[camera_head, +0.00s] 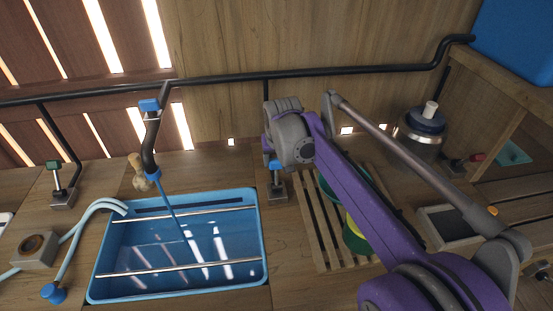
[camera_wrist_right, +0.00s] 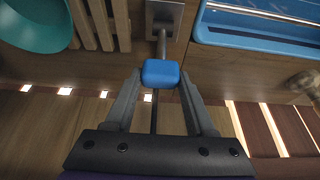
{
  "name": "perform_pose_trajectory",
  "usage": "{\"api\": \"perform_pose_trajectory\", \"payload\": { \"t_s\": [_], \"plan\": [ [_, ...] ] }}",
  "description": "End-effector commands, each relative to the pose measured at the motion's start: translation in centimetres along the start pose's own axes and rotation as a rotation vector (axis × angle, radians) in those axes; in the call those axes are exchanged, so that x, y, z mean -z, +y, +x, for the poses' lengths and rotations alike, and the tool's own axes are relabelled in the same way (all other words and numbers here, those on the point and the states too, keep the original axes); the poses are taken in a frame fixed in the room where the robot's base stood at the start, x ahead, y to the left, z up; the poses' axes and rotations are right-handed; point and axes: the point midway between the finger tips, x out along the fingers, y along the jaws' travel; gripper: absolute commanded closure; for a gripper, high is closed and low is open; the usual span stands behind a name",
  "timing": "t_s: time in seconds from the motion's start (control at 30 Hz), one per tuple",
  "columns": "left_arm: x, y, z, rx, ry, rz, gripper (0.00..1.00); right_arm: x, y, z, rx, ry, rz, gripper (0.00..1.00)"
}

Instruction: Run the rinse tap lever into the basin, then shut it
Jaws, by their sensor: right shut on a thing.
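The blue-topped lever (camera_head: 277,165) stands on a small metal base right of the basin. My right gripper (camera_head: 275,150) is over it. In the right wrist view its blue knob (camera_wrist_right: 160,73) sits between the fingertips of the gripper (camera_wrist_right: 160,88), shut on it. The dark tap (camera_head: 150,140) with a blue block on it rises behind the basin. A thin blue stream (camera_head: 170,208) runs from its spout into the blue basin (camera_head: 97,284). The basin holds liquid with bright reflections; two rails cross it. My left gripper is not in view.
A green-topped lever (camera_head: 54,168) stands at the left and a red-tipped one (camera_head: 475,157) at the right. A slatted rack (camera_head: 311,220) with green containers lies partly behind my right arm. A dark pipe (camera_head: 215,78) runs along the wall behind.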

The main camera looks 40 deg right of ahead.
Motion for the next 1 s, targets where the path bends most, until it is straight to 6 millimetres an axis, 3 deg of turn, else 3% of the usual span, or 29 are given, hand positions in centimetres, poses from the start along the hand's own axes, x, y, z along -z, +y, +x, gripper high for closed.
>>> {"api": "perform_pose_trajectory", "payload": {
  "t_s": [0.73,1.0],
  "plan": [
    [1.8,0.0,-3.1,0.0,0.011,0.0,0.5,3.6,0.0,2.5,0.001,-0.406,0.0,1.0],
    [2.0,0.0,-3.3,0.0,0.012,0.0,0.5,3.8,0.0,3.4,0.001,-0.395,0.0,1.0]
  ]
}}
